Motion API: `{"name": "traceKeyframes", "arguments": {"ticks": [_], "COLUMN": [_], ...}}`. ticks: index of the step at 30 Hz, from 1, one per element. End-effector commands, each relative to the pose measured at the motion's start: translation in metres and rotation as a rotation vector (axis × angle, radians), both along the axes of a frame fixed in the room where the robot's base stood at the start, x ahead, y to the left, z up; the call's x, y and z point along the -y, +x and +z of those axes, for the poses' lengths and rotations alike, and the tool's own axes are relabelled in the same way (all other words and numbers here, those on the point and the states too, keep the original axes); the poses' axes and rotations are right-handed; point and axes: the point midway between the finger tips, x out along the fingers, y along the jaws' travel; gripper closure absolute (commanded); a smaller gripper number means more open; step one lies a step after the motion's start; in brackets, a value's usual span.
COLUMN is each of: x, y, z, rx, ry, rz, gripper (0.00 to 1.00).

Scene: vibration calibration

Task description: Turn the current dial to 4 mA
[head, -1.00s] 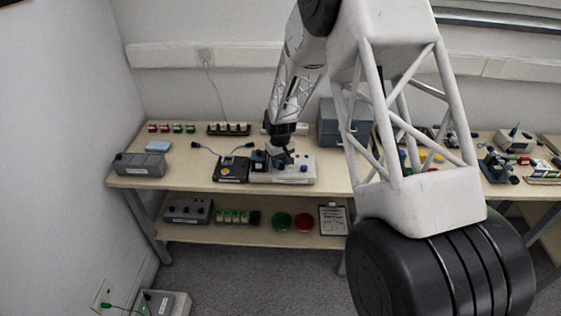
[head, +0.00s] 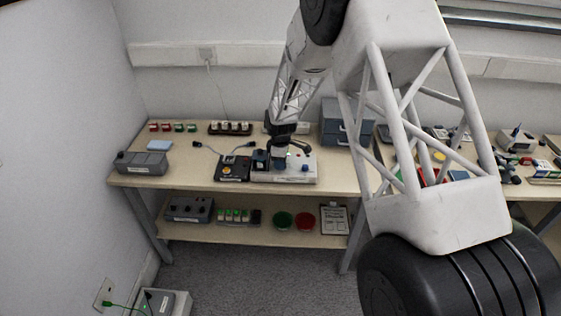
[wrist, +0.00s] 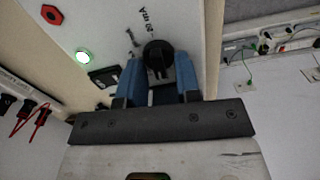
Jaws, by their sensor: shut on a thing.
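The white instrument box (head: 297,178) stands on the bench in the head view. In the wrist view its pale panel (wrist: 112,28) carries a round black dial (wrist: 158,54) with printed lettering ending in "mA" beside it. My gripper (wrist: 160,77) has its two blue fingers on either side of the dial and is shut on it. The dial's exact setting cannot be read. In the head view my gripper (head: 277,160) is over the left part of the box and hides the dial.
A lit green lamp (wrist: 82,57), a red hexagonal part (wrist: 51,15) and a dark display (wrist: 104,77) are on the panel. A black device (head: 232,170) stands just left of the box; a grey case (head: 345,123) is behind to the right.

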Motion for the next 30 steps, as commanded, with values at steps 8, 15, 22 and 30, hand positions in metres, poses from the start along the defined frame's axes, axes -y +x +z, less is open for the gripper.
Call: {"name": "traceKeyframes", "arguments": {"ticks": [8,15,22,30], "x": [-0.0004,-0.0003,-0.0003,-0.0002], "y": [-0.0008,-0.0009,-0.0008,-0.0009], "z": [0.0005,0.0005,0.0005,0.0003], "rx": [0.001,0.001,0.001,0.000], "ry": [0.000,0.000,0.000,0.000], "rz": [0.101,0.118,0.117,0.116], "gripper": [0.93,0.93,0.93,0.48]}}
